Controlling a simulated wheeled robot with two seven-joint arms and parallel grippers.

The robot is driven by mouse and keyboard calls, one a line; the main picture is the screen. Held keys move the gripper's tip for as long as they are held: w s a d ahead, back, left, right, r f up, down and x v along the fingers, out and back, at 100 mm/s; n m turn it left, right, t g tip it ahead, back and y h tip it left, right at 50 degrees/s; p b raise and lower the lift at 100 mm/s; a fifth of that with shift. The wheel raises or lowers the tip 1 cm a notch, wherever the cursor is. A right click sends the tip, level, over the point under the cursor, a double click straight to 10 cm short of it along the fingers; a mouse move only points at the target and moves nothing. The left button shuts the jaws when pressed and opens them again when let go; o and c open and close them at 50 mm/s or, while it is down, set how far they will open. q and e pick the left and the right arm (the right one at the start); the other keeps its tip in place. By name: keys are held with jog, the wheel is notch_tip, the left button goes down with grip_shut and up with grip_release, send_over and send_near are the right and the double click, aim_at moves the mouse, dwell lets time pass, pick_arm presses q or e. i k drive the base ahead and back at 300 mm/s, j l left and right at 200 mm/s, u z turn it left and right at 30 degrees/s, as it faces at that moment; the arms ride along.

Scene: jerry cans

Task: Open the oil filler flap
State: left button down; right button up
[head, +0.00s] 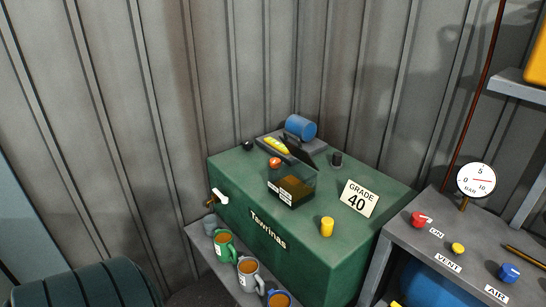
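The oil filler looks like a clear-sided box (291,188) with brown oil in it, on top of a green cabinet (235,180) lettered "Tawrinas". A dark flap (300,151) stands tilted up at the back edge of this box, and the top of the box looks uncovered. How far back the flap leans is hard to tell from this angle. An orange-red knob (275,162) is at the box's back left. Neither of my grippers shows in the head view.
A blue cylinder (300,127) and a yellow item (276,145) sit behind the box. A "GRADE 40" card (359,198) and yellow knob (327,227) are to its right. Mugs (249,275) line a low shelf in front. A grey bench (440,240) with valves and gauge (476,181) stands right.

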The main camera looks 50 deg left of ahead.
aim_at(298, 152)
jog(key=k+j, duration=0.1)
jog(key=j, duration=0.3)
jog(key=k+j, duration=0.1)
jog(key=j, duration=0.3)
jog(key=k+j, duration=0.1)
jog(key=j, duration=0.3)
jog(key=j+z, duration=0.1)
jog(key=j, duration=0.3)
jog(key=k+j, duration=0.15)
jog(key=j, duration=0.2)
